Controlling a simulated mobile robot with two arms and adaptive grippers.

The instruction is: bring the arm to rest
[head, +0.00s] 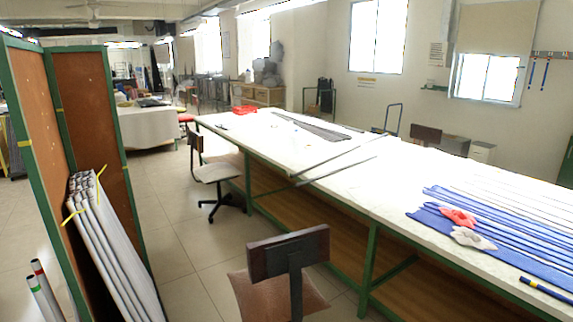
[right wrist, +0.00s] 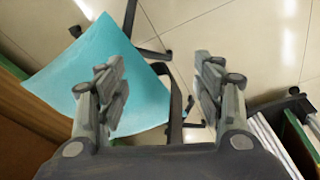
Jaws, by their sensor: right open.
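My right gripper (right wrist: 160,80) shows in the right wrist view. Its two grey fingers stand wide apart with nothing between them. Beyond them lie a flat light-blue square piece (right wrist: 95,75), dark chair legs (right wrist: 150,52) and tiled floor. Neither gripper shows in the head view, and my left gripper is in no view. Long pale rods (head: 112,250) lean in a green-framed brown rack (head: 88,110) at the left of the head view. Two more rods (head: 42,290), one red-topped, stand at its lower left corner.
A long white-topped table (head: 330,185) runs across the right, bearing blue cloth (head: 495,235), a red cloth (head: 458,217), a pale cloth (head: 472,238) and thin rods. A brown chair (head: 285,255) stands in front and another chair (head: 212,172) farther back.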

